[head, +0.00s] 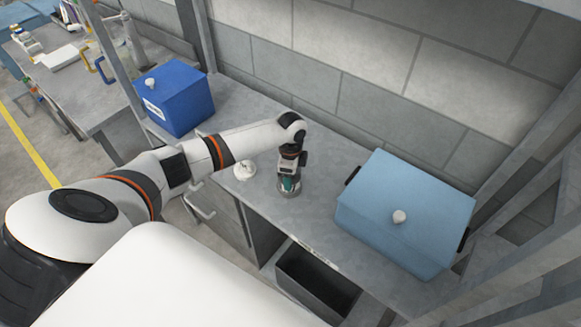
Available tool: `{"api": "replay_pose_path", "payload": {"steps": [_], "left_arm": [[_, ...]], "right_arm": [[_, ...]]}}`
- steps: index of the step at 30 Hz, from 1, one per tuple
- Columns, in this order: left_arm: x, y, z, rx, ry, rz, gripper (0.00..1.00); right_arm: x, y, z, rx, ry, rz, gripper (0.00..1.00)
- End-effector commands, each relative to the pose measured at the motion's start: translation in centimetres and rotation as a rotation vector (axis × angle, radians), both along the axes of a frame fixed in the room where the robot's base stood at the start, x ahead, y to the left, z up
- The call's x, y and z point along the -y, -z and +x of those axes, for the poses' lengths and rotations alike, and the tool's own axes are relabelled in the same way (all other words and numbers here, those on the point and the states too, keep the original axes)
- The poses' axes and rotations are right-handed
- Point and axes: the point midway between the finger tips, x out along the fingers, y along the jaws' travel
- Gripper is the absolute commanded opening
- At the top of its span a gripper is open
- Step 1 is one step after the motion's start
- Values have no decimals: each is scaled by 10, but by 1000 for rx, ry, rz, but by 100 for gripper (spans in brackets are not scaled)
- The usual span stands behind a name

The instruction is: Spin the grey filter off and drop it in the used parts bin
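My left gripper (289,176) points down over the middle of the bench, at a small round grey part (290,192) with something teal (287,184) at its top. The gripper covers much of this part, so I cannot tell whether it is the grey filter or its mount, or whether the fingers are closed on it. A dark open-topped bin (291,262) sits below the bench's front edge. No label shows on it, so I cannot confirm it is the used parts bin. My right gripper is not in view.
A small white round part (244,171) lies left of my gripper on the grey bench (325,222). A dark blue box (185,108) stands at the left, a large light blue box (395,235) at the right. A block wall (340,60) closes the back.

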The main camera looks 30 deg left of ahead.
Motion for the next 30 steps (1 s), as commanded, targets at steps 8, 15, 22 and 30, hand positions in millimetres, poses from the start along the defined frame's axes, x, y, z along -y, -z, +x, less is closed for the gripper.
{"api": "replay_pose_path", "payload": {"steps": [8,15,22,30], "left_arm": [[0,2,-1,-4,-35,1,30],[0,4,-1,-5,-351,0,30],[-1,4,-1,-5,-450,2,30],[0,5,-1,-7,-504,1,30]], "right_arm": [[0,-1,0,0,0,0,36],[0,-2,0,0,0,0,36],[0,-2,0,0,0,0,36],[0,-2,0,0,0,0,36]]}}
